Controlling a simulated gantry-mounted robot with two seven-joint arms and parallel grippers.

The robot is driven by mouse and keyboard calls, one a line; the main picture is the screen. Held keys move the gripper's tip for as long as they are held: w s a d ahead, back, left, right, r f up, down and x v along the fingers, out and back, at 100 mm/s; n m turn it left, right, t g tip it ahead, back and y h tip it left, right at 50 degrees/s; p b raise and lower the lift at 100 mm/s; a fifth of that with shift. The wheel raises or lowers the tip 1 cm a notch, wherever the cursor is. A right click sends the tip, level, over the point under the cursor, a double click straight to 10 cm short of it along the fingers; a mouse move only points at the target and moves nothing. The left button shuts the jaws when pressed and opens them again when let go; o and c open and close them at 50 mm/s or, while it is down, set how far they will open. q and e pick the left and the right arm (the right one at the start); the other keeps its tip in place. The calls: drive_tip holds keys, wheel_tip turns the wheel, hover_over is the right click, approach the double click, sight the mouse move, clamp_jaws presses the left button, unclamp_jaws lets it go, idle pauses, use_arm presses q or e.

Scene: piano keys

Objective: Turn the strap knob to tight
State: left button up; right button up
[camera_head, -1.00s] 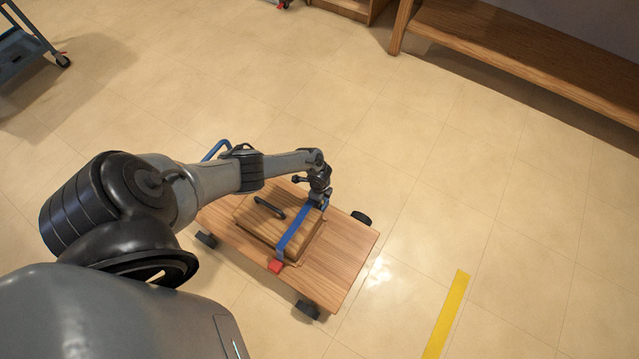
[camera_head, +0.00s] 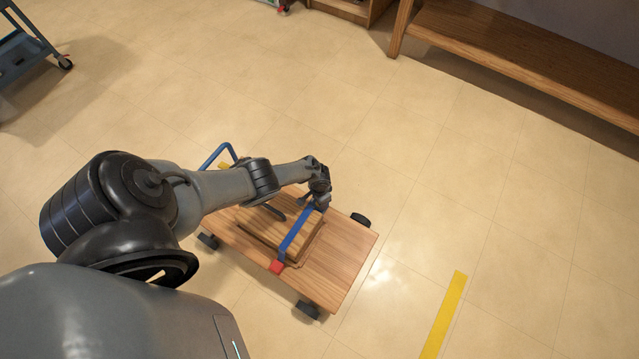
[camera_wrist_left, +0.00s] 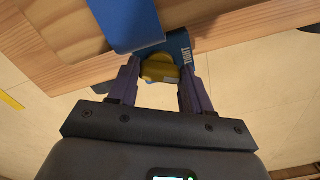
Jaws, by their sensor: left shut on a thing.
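The strap knob (camera_wrist_left: 159,70) is yellow and shows in the left wrist view between the fingers of my left gripper (camera_wrist_left: 158,84). The gripper is shut on it. The knob sits on a blue bracket (camera_wrist_left: 180,48) marked "TIGHT", at the edge of the wooden cart. A blue strap (camera_head: 295,238) runs over a wooden case (camera_head: 265,232) on the cart, with a red piece (camera_head: 277,267) at its near end. In the head view my left gripper (camera_head: 321,203) is at the strap's far end, and the knob is hidden there. My right gripper is not in view.
The wooden cart (camera_head: 340,255) has black wheels and a blue handle (camera_head: 216,152). A wooden bench (camera_head: 510,60) stands at the upper right and a trolley (camera_head: 22,50) at the upper left. Open floor with a yellow stripe (camera_head: 445,315) lies to the right.

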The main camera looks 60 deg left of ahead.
use_arm(q)
drive_tip(key=n, duration=0.5)
drive_tip(key=shift+n+p, duration=0.3)
drive_tip(key=shift+p, duration=0.05)
idle(0.4)
drive_tip(key=o, duration=1.1)
drive_tip(key=shift+c, duration=0.2)
drive_tip(key=shift+r, duration=0.1)
wheel_tip(320, 180, up, 11)
drive_tip(key=p, duration=1)
drive_tip(key=shift+p, duration=0.3)
